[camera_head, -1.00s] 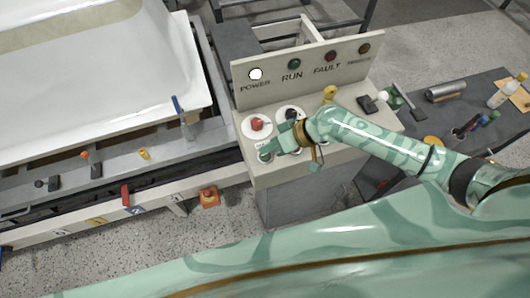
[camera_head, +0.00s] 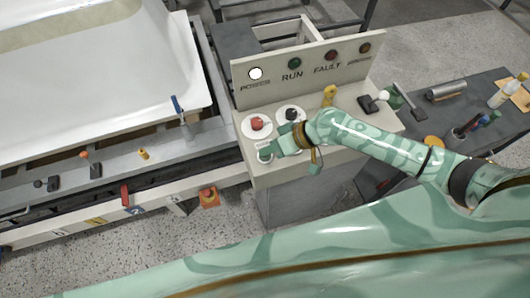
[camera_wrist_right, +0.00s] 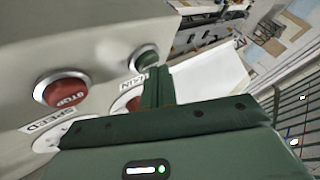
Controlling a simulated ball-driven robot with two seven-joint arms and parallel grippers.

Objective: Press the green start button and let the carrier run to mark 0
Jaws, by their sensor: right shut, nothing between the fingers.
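The green start button (camera_head: 265,156) sits at the front left of the cream control console (camera_head: 360,150). It also shows in the right wrist view (camera_wrist_right: 146,58). My right gripper (camera_head: 272,148) is shut and empty, with its tips right beside the button; I cannot tell whether they touch it. In the right wrist view the shut fingers (camera_wrist_right: 158,86) stand just below and right of the button. The carrier bears a white tub shell (camera_head: 110,85) at the left. Number marks (camera_head: 60,233) run along its front rail. My left gripper is not in view.
The white POWER lamp (camera_head: 255,74) is lit; the RUN lamp (camera_head: 295,63) looks dark. A red knob (camera_head: 257,124) and black knob (camera_head: 291,114) sit behind my gripper. A red STOP button (camera_wrist_right: 62,92) is close by. A dark bench (camera_head: 470,110) with tools stands right.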

